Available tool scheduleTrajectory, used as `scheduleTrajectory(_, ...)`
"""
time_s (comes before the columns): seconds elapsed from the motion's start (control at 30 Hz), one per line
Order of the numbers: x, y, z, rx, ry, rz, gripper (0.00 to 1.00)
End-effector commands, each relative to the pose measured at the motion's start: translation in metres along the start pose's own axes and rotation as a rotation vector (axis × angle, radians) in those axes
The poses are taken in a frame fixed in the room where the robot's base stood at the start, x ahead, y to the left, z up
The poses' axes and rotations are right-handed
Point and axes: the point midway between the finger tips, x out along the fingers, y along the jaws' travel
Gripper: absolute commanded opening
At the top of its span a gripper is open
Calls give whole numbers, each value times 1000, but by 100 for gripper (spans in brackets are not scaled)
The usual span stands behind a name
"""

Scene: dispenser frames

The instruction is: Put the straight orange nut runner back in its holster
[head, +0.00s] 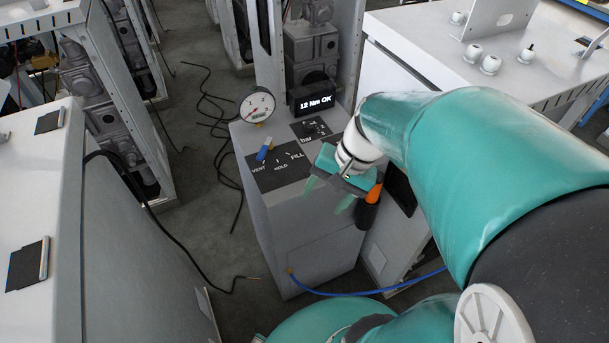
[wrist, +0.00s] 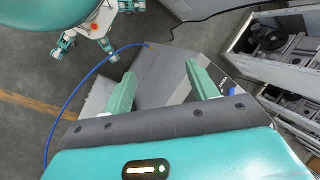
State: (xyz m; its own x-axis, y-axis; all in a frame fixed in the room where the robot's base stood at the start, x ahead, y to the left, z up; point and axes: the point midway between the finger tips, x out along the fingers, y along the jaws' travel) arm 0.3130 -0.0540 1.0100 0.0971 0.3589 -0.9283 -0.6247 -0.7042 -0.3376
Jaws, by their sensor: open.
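An orange tool, which looks like the nut runner (head: 375,191), shows at the right side of the grey cabinet in the head view, just right of my gripper. Its lower end meets a black cup-like part (head: 366,216), which looks like the holster. The tool stands roughly upright there; how deep it sits I cannot tell. My gripper (head: 327,195) is open above the cabinet's front edge, close to the tool but apart from it. In the wrist view my gripper (wrist: 160,73) has nothing between its fingers, and the tool is not visible.
The grey cabinet (head: 310,240) carries a pressure gauge (head: 257,105), a blue-handled valve (head: 264,149) and a display reading "12 Nm OK" (head: 316,103). A blue hose (head: 350,293) runs from its front. A white bench (head: 425,50) stands to the right. Cables lie on the floor at left.

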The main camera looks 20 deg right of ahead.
Motion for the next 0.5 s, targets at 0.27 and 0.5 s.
scheduleTrajectory(0.27,-46,-39,46,-514,311,167,58)
scheduleTrajectory(0.5,-73,-56,68,-755,486,207,58)
